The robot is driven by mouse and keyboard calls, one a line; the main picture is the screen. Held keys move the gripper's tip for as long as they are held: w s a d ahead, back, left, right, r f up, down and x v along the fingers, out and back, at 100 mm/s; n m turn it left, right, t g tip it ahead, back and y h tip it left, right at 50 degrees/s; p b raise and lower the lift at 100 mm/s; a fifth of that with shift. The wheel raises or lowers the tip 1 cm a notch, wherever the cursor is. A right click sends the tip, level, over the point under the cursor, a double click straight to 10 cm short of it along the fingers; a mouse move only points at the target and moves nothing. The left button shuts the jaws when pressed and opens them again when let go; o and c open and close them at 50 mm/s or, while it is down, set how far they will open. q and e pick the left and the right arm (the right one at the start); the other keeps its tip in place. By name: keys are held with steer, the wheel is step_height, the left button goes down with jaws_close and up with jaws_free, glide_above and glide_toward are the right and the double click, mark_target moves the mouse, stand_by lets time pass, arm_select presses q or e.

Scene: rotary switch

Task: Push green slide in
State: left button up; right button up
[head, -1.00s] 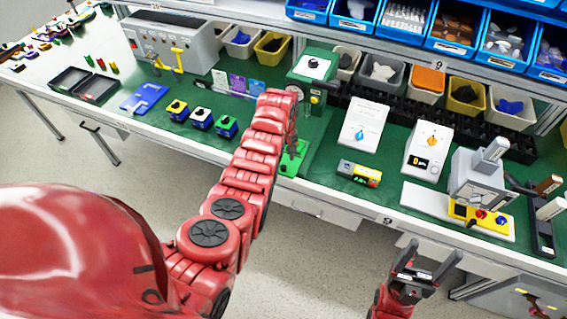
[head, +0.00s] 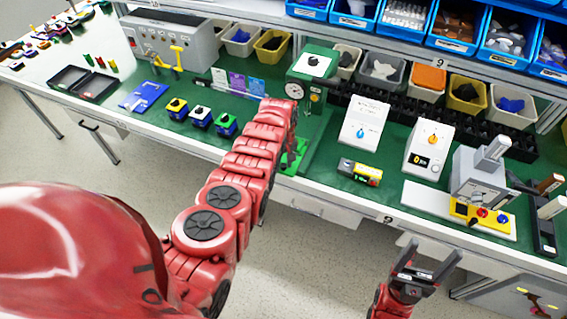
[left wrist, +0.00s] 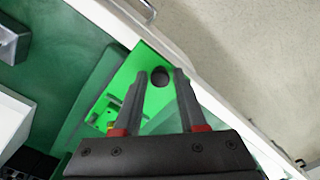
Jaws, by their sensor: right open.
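The green slide (left wrist: 150,97) with a round black knob (left wrist: 159,75) shows in the left wrist view. It sits at the front of the green press-like stand (head: 316,65) on the workbench. In the head view only a bit of bright green at its base (head: 291,163) shows beside my arm. My left gripper (left wrist: 161,82) is open, its two fingers on either side of the knob in the picture; I cannot tell whether they touch it. In the head view my forearm mostly hides it. My right gripper (head: 434,251) is open and empty, in front of the bench's edge.
Small coloured blocks with knobs (head: 200,116) stand left of my arm. A white box with a blue knob (head: 362,125), one with an orange knob (head: 430,148) and a small yellow-black device (head: 360,172) stand right. Bins line the back. The bench's front edge is close to the slide.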

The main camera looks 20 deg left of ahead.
arm_select(q)
jaws_close()
stand_by(1.1)
